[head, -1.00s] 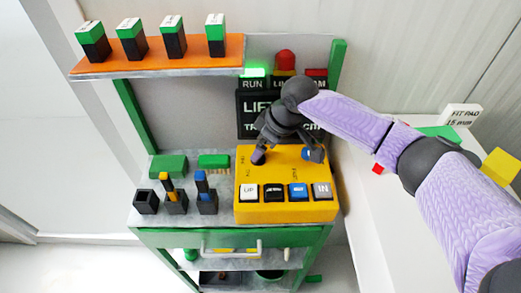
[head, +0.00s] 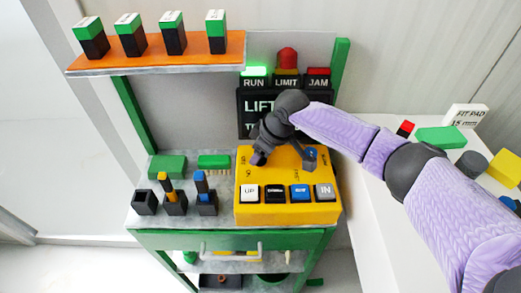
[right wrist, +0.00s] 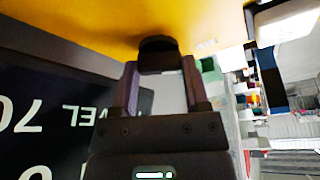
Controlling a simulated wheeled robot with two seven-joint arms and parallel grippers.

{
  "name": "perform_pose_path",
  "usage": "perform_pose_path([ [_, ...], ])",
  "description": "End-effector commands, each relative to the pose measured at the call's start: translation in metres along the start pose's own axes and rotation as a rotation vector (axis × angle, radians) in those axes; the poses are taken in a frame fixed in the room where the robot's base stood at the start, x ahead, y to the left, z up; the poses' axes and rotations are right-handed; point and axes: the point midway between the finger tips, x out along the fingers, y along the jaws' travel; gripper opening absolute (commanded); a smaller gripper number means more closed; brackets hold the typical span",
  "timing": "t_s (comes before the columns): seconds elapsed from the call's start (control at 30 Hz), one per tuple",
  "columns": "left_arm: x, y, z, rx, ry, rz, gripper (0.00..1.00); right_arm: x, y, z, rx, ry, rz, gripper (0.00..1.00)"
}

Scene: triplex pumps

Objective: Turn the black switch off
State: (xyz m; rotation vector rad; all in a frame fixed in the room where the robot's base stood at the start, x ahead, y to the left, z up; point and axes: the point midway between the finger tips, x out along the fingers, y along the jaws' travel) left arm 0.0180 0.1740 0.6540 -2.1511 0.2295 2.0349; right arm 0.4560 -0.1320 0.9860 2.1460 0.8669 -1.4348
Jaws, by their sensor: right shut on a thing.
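The yellow control box (head: 285,212) sits on the bench, with small ON and OFF lettering near its upper left. My right gripper (head: 260,158) is down at that lettering and hides the black switch in the head view. In the right wrist view, the black switch (right wrist: 157,45) sits on the yellow face. The fingers of my right gripper (right wrist: 160,66) stand on either side of it, shut on it. I cannot tell the switch's exact angle. My left gripper is not in view.
A blue knob (head: 310,157) is to the right of my gripper. A row of push buttons (head: 275,193) lines the box's front. Behind stands a black sign (head: 258,105) with a lit green RUN lamp (head: 254,72). An orange shelf (head: 190,52) holds several green-black blocks.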

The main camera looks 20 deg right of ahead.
Motion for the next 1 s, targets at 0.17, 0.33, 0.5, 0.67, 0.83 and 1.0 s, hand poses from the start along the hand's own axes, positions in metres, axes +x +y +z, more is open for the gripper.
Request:
perform_pose_path([
  [0.17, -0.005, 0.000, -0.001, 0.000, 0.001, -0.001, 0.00, -0.001, 0.000, 0.000, 0.016, -0.001, 0.006, 0.00],
  [0.33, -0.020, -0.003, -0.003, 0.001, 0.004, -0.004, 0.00, -0.004, -0.001, -0.002, 0.079, -0.001, 0.031, 0.00],
  [0.5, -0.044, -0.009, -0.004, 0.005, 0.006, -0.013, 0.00, -0.006, -0.002, -0.002, 0.196, -0.001, 0.079, 0.00],
  [0.67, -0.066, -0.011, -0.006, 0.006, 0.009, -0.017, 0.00, -0.006, -0.003, -0.002, 0.335, -0.003, 0.135, 0.00],
  [0.83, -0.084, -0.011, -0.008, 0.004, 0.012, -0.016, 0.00, -0.004, -0.004, -0.002, 0.485, -0.002, 0.198, 0.00],
  [1.0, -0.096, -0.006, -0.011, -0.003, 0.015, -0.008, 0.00, -0.002, -0.004, -0.002, 0.628, -0.003, 0.257, 0.00],
])
